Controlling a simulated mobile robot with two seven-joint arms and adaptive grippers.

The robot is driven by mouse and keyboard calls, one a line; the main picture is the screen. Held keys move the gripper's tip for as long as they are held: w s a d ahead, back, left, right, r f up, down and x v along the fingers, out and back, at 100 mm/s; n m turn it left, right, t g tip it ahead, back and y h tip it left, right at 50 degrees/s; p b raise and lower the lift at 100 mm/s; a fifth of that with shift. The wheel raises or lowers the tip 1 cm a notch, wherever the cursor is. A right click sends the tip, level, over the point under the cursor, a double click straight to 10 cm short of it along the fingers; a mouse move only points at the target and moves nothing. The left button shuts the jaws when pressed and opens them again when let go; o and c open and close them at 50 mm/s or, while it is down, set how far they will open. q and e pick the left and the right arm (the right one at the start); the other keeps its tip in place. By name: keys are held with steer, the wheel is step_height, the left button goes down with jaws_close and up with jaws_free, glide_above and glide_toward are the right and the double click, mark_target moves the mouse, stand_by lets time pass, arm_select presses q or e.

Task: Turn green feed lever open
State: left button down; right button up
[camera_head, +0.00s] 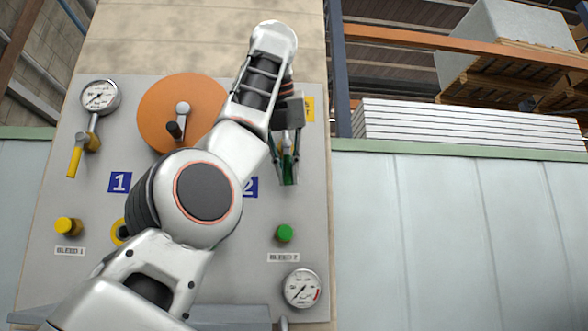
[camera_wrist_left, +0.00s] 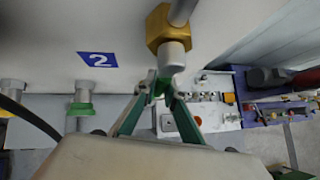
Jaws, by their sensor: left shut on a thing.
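The green feed lever (camera_head: 288,155) is on the right side of the grey panel, mostly hidden by my left arm and gripper. It points down in the head view. My left gripper (camera_head: 287,178) is shut on it. In the left wrist view the fingertips (camera_wrist_left: 160,88) close around the green handle, below a grey hub and a brass valve body (camera_wrist_left: 165,32). My right gripper is not in view.
A yellow lever (camera_head: 75,160), an orange disc (camera_head: 160,100) with a black-knobbed crank, gauges (camera_head: 100,97) (camera_head: 302,288), a yellow knob (camera_head: 67,226) and a green knob (camera_head: 284,233) stand out from the panel. A blue number 2 sign (camera_wrist_left: 97,59) is near the valve.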

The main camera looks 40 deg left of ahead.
arm_select(q)
steer(key=shift+s+a+g, duration=0.15)
steer(key=shift+s+g, duration=0.05)
steer(key=shift+g, duration=0.1)
stand_by(0.4)
steer(key=c, duration=2.1)
jaws_free()
